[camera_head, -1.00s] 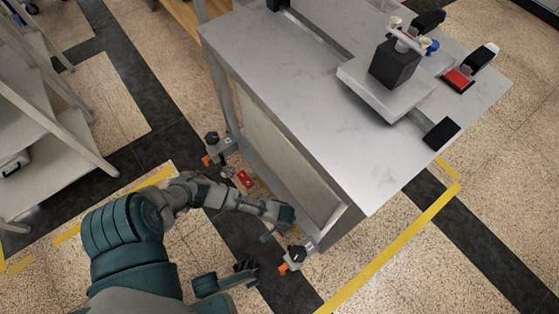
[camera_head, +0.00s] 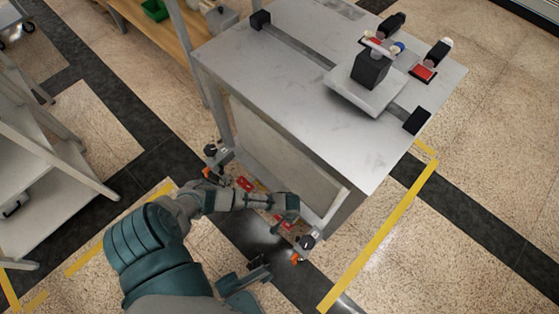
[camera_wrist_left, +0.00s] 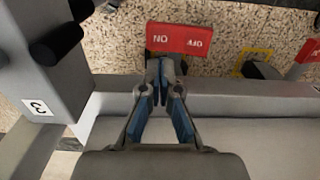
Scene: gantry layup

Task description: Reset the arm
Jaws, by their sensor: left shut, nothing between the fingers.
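My left arm (camera_head: 205,203) comes in from the lower left of the head view and reaches low beside the grey cart (camera_head: 290,95).
A black block on a grey plate (camera_head: 352,101) stands on the cart top. A grey shelf (camera_head: 40,150) is at the left, and a wooden bench (camera_head: 165,35) is behind. Yellow tape (camera_head: 380,235) marks the speckled floor, which is clear at the lower right.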

